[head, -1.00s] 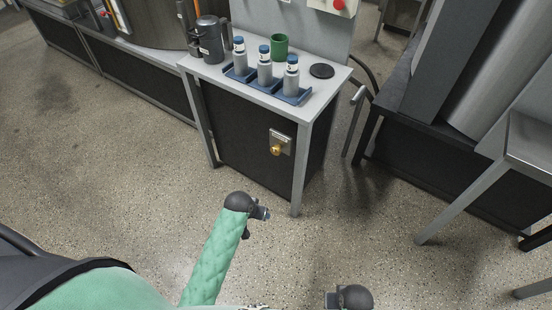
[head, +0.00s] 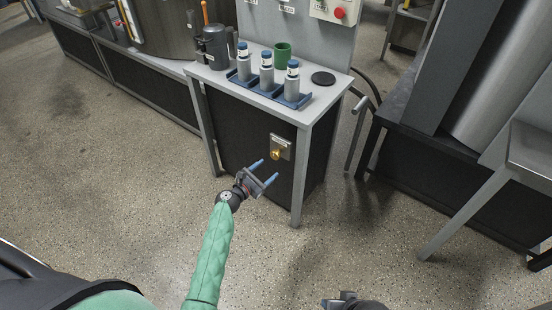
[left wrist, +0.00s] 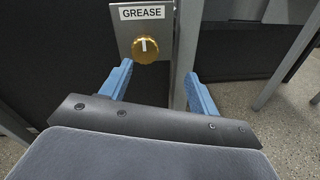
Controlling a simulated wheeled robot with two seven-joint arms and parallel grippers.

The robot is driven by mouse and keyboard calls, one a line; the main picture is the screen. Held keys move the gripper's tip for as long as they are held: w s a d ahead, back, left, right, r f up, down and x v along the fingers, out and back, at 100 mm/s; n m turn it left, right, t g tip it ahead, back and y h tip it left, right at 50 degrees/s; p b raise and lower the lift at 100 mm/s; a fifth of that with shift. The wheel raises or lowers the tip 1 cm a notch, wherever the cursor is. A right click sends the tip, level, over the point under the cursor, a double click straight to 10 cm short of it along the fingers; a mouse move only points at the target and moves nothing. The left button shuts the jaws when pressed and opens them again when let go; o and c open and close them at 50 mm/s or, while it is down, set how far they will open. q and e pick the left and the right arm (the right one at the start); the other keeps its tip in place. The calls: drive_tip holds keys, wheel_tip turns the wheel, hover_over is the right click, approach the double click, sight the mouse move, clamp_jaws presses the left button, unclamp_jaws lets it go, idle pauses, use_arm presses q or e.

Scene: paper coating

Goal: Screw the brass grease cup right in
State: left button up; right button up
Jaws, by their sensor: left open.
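The brass grease cup (head: 275,154) sits on a metal plate (head: 281,142) on the dark front of the bench. In the left wrist view the cup (left wrist: 146,50) is a round knob with a white mark pointing up, below a "GREASE" label (left wrist: 142,13). My left gripper (head: 267,171) is open with blue fingers, just in front of and below the cup, apart from it. In the left wrist view the cup lies ahead, left of the middle between the fingers (left wrist: 158,84). My right gripper (head: 340,298) shows only partly at the bottom edge; its jaws are unclear.
The bench top (head: 215,75) holds a blue tray (head: 245,83) with several blue-capped bottles, a dark jug (head: 216,48), a green cup (head: 283,51) and a black disc (head: 323,78). A bench leg (head: 300,180) stands right of the cup. The floor in front is clear.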

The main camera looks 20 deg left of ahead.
sight(274, 157)
use_arm(q)
drive_tip(key=shift+w+d+r+n+t+y+p, duration=0.1)
drive_tip(key=shift+w+d+n+t+y+p, duration=0.1)
drive_tip(key=shift+w+n, duration=1)
drive_tip(key=shift+w+d+r+n+t+y+p, duration=0.1)
drive_tip(key=shift+w+d+n+t+y, duration=0.1)
drive_tip(key=shift+w+n, duration=0.95)
drive_tip(key=shift+w+d+r+n+t+y+p, duration=0.15)
drive_tip(key=shift+w+n, duration=0.5)
drive_tip(key=shift+w, duration=1.05)
drive_tip(key=shift+f, duration=0.1)
drive_tip(key=c, duration=1)
